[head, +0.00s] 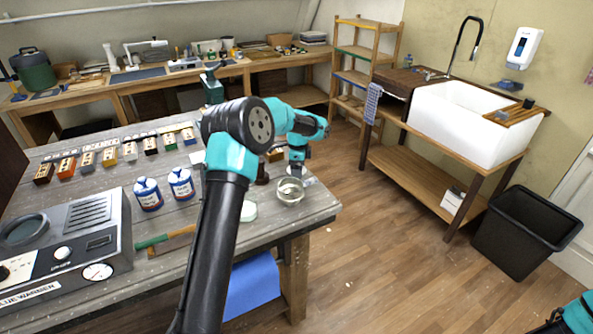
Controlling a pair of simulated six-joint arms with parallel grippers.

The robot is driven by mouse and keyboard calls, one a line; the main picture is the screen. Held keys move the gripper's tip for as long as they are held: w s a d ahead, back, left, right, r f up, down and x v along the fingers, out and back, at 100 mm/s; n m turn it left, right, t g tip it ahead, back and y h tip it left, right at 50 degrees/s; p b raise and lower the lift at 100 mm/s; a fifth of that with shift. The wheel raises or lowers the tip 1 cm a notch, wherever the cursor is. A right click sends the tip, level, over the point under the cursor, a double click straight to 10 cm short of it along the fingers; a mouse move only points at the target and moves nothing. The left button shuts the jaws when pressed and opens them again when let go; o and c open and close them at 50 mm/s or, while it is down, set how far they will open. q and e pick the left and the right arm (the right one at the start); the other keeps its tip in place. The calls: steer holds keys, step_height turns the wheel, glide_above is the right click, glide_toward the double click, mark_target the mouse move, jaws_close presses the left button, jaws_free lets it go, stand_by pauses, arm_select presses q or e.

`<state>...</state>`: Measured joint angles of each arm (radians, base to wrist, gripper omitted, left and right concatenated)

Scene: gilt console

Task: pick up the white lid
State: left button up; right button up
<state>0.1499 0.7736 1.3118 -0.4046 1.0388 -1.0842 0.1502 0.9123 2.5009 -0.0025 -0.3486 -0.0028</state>
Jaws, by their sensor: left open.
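A pale, round, flat piece that looks like the white lid (250,211) lies on the grey wooden bench (318,206), partly hidden behind my left arm. My left gripper (296,172) points down, open, at the bench's right side, up and to the right of the lid. A clear glass jar (290,192) stands just below the gripper in the picture; I cannot tell whether they touch. Only a bit of my right arm shows at the lower right corner, and its gripper is out of view.
A grey glue warmer (70,245) fills the front left. Several small coloured blocks (110,156) stand in a row behind. The floor at right is clear up to a black bin (520,235).

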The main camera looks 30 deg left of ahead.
arm_select(q)
steer(key=shift+c, duration=0.3)
steer(key=c, duration=0.6)
steer(key=shift+c, duration=0.2)
step_height(320, 180, up, 10)
steer(key=shift+f, duration=0.15)
stand_by(0.3)
stand_by(0.4)
